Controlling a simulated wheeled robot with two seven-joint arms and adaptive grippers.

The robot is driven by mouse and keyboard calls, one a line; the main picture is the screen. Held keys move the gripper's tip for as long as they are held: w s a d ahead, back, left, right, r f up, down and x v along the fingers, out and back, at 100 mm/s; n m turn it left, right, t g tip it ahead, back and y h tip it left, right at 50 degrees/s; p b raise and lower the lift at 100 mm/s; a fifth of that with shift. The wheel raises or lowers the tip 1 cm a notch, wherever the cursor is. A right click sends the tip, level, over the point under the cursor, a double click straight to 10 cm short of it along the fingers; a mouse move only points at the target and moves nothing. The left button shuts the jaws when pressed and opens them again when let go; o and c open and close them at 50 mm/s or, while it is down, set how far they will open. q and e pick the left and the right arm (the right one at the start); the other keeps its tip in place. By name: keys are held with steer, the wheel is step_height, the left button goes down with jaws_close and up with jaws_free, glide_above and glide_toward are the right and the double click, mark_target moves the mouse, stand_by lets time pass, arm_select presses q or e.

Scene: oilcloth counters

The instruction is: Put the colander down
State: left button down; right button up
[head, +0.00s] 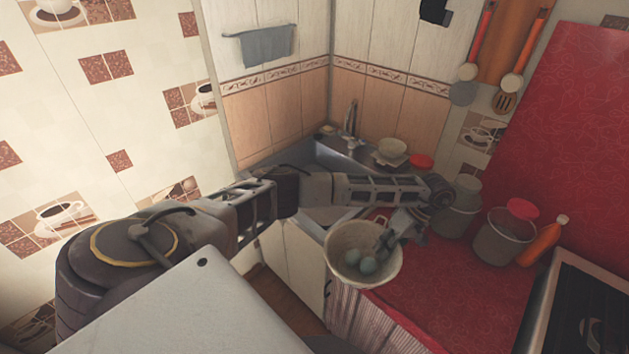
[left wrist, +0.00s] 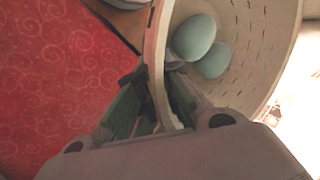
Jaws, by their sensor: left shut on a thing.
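The colander (head: 345,243) is a cream bowl with small slots, at the front-left edge of the red counter in the head view. Two pale blue-green egg-shaped things (head: 368,265) lie inside it. My left gripper (head: 385,243) is shut on the colander's right rim. In the left wrist view, the fingers (left wrist: 160,95) sit on both sides of the colander's wall (left wrist: 255,50), with the eggs (left wrist: 194,38) just beyond them. Whether the colander's base touches the counter is hidden. My right gripper is not in view.
The red oilcloth counter (head: 440,285) has free room right of the colander. Glass jars (head: 455,215), a red-lidded container (head: 500,240) and an orange bottle (head: 540,243) stand at its back. A sink (head: 300,160) lies behind my arm; a stove (head: 580,310) is at right.

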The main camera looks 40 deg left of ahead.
arm_select(q)
steer(key=m+y, duration=0.1)
steer(key=m, duration=0.1)
steer(key=r+m+t+p, duration=0.1)
steer(key=m, duration=0.1)
steer(key=s+a+r+m+t+y+p, duration=0.1)
steer(key=m, duration=0.1)
steer(key=shift+s+r+m+y, duration=0.1)
steer(key=shift+r+m+y, duration=0.1)
steer(key=shift+m+y, duration=0.1)
steer(key=shift+s+a+r+m+t+y+p, duration=0.2)
steer(key=shift+r+m+t+p, duration=0.3)
steer(key=shift+m, duration=0.45)
steer(key=shift+s+a+r+m+t+y+p, duration=0.15)
steer(key=shift+a+r+m+t, duration=0.15)
steer(key=shift+m+t, duration=0.55)
steer(key=shift+s+a+r+m+t+y+p, duration=0.1)
steer(key=shift+a+r+m+t+p, duration=0.25)
steer(key=shift+m, duration=0.75)
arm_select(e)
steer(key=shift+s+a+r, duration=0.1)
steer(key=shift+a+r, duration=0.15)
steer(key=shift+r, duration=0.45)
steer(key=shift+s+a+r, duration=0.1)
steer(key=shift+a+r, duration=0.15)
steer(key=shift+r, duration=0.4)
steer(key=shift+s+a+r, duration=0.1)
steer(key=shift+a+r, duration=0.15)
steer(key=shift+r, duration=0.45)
